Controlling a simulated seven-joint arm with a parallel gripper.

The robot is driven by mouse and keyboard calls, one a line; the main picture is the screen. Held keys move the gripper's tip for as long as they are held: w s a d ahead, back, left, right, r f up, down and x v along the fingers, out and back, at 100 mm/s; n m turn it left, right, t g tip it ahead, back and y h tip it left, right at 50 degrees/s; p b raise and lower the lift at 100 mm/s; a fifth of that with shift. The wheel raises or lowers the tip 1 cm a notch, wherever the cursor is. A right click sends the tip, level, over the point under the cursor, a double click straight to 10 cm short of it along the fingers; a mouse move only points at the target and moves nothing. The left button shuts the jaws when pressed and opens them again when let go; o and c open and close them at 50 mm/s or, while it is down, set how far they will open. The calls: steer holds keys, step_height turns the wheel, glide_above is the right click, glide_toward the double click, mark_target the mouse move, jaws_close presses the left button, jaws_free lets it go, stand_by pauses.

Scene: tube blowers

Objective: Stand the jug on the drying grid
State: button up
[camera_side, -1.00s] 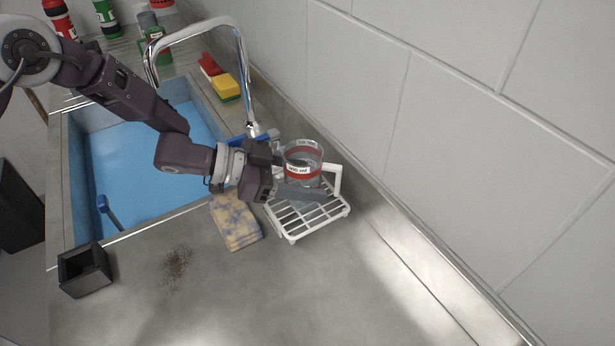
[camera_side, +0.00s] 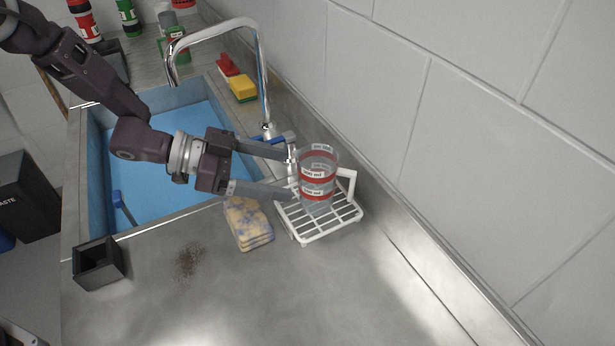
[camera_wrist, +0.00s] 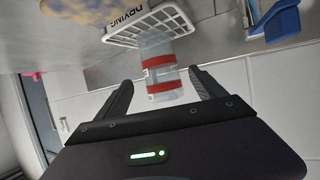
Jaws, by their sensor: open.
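The jug (camera_side: 317,180) is a clear cylinder with red bands and white labels. It stands upright on the white drying grid (camera_side: 325,228) in the side view. In the wrist view the jug (camera_wrist: 161,75) shows between the two fingers, with the grid (camera_wrist: 150,27) beyond it. My gripper (camera_side: 290,175) is open, its fingers spread wide and their tips close to the jug's left side. In the wrist view a gap shows between the jug and each finger. The exact contact of the jug's base with the grid bars is partly hidden.
A blue sink (camera_side: 165,165) with a chrome tap (camera_side: 262,75) lies behind and left of the grid. A patterned sponge cloth (camera_side: 248,223) lies left of the grid, and a black box (camera_side: 99,263) stands at front left. A tiled wall rises at the right.

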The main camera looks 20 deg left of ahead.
steer(key=w+a+r+n+t+y, duration=0.1)
steer(key=a+r+n+t+y, duration=0.2)
steer(key=a+r, duration=0.35)
steer(key=w+a+r+n+t+y, duration=0.1)
steer(key=w+a+r+t+y, duration=0.1)
steer(key=a+r+y, duration=0.4)
steer(key=s+a+r+n+y, duration=0.45)
steer(key=s+a, duration=0.35)
steer(key=a, duration=0.2)
steer(key=s+f+n+g+h, duration=0.1)
steer(key=s+n+g, duration=0.3)
steer(key=s, duration=1.9)
steer(key=shift+s+d+n+g, duration=0.15)
steer(key=shift+s+n+g, duration=0.2)
steer(key=shift+n, duration=0.1)
